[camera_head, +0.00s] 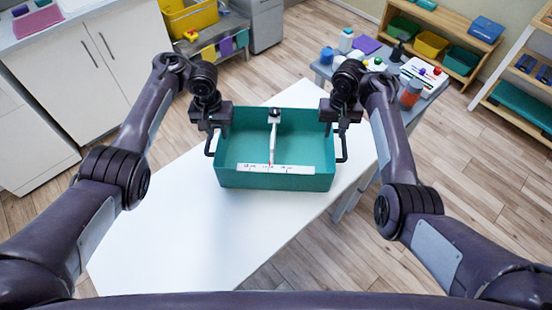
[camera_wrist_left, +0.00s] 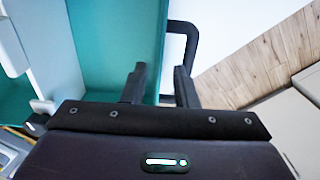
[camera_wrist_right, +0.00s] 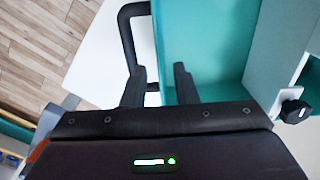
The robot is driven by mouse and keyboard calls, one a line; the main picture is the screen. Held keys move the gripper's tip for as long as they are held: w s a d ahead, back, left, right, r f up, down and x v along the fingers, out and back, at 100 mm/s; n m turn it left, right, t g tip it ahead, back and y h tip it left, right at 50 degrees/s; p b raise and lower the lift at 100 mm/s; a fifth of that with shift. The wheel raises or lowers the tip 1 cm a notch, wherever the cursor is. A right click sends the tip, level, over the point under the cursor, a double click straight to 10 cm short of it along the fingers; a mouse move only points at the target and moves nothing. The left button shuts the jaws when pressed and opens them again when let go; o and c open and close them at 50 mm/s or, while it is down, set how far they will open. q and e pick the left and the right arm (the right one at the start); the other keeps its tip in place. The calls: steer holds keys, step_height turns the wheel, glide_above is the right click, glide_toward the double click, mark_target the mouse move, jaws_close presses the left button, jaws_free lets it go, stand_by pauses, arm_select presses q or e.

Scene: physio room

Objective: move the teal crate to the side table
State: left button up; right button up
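The teal crate (camera_head: 290,180) sits upright over the white table, with a pale divider inside and a white strip along its front edge. Black loop handles stick out at its two ends. My left gripper (camera_head: 211,122) is at the left end; in the left wrist view its fingers (camera_wrist_left: 160,88) stand apart, with the crate wall between them, beside the handle (camera_wrist_left: 190,32). My right gripper (camera_head: 341,118) is at the right end; its fingers (camera_wrist_right: 160,88) also stand apart around the wall, beside the handle (camera_wrist_right: 124,32). Contact is unclear. The grey-blue side table (camera_head: 321,71) is behind right.
Bottles (camera_head: 345,40), jars, a purple item (camera_head: 366,45) and a white tray (camera_head: 424,74) crowd the side table. The white table (camera_head: 160,235) is bare at front left. Wooden shelves (camera_head: 450,45) stand at back right, cabinets (camera_head: 85,70) at left. Open floor lies right.

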steer(key=shift+r, duration=1.95)
steer(key=shift+r, duration=0.1)
